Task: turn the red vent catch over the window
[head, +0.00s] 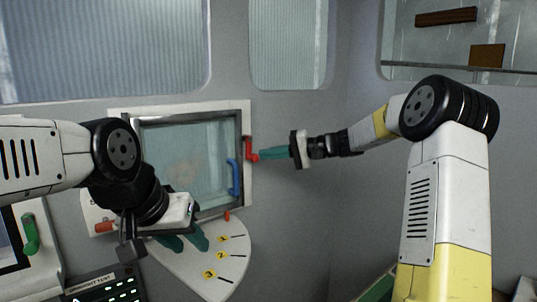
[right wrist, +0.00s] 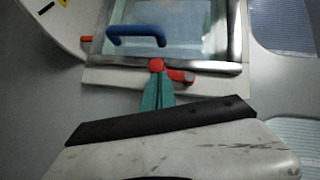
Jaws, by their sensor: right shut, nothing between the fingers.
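The red vent catch (head: 249,148) sits on the right side of the framed window (head: 185,155) in the head view. In the right wrist view, the catch (right wrist: 178,75) has a round knob and a short arm pointing right. My right gripper (head: 262,155) is shut, with its teal fingertips at the catch's lower end. In the right wrist view, the closed fingertips (right wrist: 157,78) meet the round knob and cover part of it; nothing is between them. My left gripper (head: 186,241) is below the window, its teal fingers apart, with nothing seen between them.
A blue handle (head: 234,177) is on the window's right side. A white numbered dial plate (head: 215,262) lies below, with a small orange-red pointer (head: 227,215). A green handle (head: 30,234) and a keyed panel (head: 108,288) are at lower left. The wall right of the catch is bare.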

